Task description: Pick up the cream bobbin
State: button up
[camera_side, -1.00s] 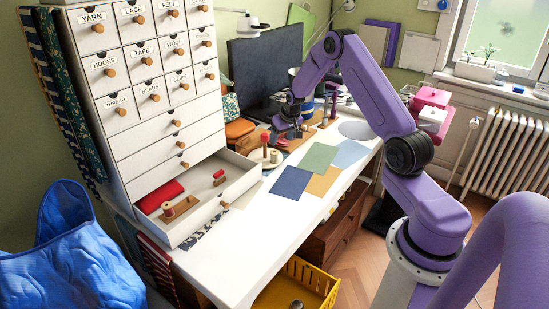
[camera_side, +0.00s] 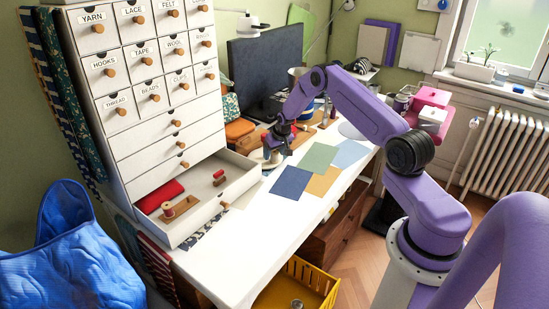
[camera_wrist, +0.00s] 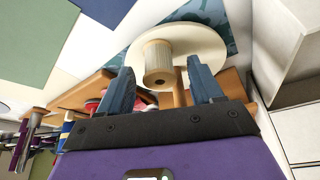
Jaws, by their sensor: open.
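The cream bobbin (camera_wrist: 158,62) shows in the wrist view, end-on, on a round cream dish (camera_wrist: 205,42). My gripper (camera_wrist: 160,66) is open, with one blue finger to each side of the bobbin in the picture. I cannot tell whether the fingertips reach down around it, and no contact is clear. A wooden peg-like piece (camera_wrist: 180,88) shows behind the bobbin, between the fingers. In the side view my gripper (camera_side: 277,145) is over the dish area on the desk and largely hides the bobbin.
Fabric swatches, including a blue one (camera_side: 291,181), lie to the right. A monitor (camera_side: 262,75) stands behind.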

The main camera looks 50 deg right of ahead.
jog(key=shift+w+d+f, duration=0.1)
jog(key=shift+w+f, duration=0.1)
jog(key=shift+f, duration=0.3)
jog(key=c, duration=1.1)
jog(key=shift+r, duration=0.1)
